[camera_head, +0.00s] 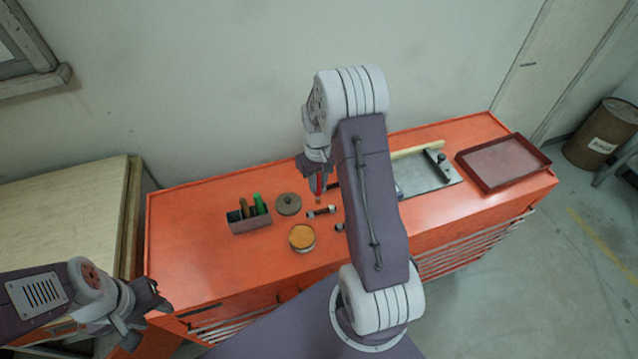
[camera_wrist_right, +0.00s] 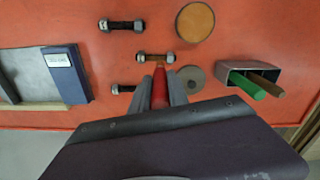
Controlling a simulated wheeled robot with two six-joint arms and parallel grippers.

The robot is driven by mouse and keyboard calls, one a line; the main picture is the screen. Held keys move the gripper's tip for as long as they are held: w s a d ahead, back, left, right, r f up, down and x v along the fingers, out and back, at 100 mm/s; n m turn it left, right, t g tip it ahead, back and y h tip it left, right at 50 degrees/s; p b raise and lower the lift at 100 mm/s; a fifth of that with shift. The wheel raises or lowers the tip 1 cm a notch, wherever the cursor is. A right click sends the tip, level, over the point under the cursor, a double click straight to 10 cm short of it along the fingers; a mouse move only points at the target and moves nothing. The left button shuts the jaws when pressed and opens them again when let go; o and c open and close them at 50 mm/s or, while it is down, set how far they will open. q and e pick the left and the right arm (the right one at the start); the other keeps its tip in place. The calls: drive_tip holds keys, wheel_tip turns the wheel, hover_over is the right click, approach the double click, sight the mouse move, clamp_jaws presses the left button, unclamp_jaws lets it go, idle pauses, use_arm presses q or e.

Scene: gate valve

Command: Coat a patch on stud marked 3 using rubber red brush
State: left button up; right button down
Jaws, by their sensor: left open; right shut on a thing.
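My right gripper (camera_head: 318,182) is shut on the red brush (camera_wrist_right: 160,88), which points down over the bench. Three dark studs with metal nuts lie on the orange bench. The brush tip is at or just above the middle stud (camera_wrist_right: 155,57); I cannot tell whether they touch. The other studs are the one at the top (camera_wrist_right: 121,25) and the one at the bottom (camera_wrist_right: 125,88) in the right wrist view. No stud numbers are readable. A round tin with amber contents (camera_head: 302,236) stands open near the studs. My left gripper (camera_head: 148,300) is open and empty at the bench's front left.
A grey round lid (camera_head: 288,204) lies behind the tin. A grey holder (camera_head: 240,225) with green and brown handles stands left of it. A metal plate (camera_head: 420,178) with tools and a dark red tray (camera_head: 503,165) are at the right. The bench's left part is clear.

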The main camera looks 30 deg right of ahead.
drive_tip(key=shift+w+a+r+p, duration=0.1)
drive_tip(key=shift+a+r+p, duration=0.1)
drive_tip(key=shift+r+p, duration=0.4)
drive_tip(key=shift+w+a+r+p, duration=0.15)
drive_tip(key=shift+r+p, duration=0.15)
drive_tip(key=shift+r, duration=0.55)
drive_tip(key=shift+s+d, duration=0.1)
drive_tip(key=shift+s, duration=0.05)
drive_tip(key=shift+d+f, duration=0.1)
drive_tip(key=shift+d, duration=0.05)
drive_tip(key=shift+a, duration=0.2)
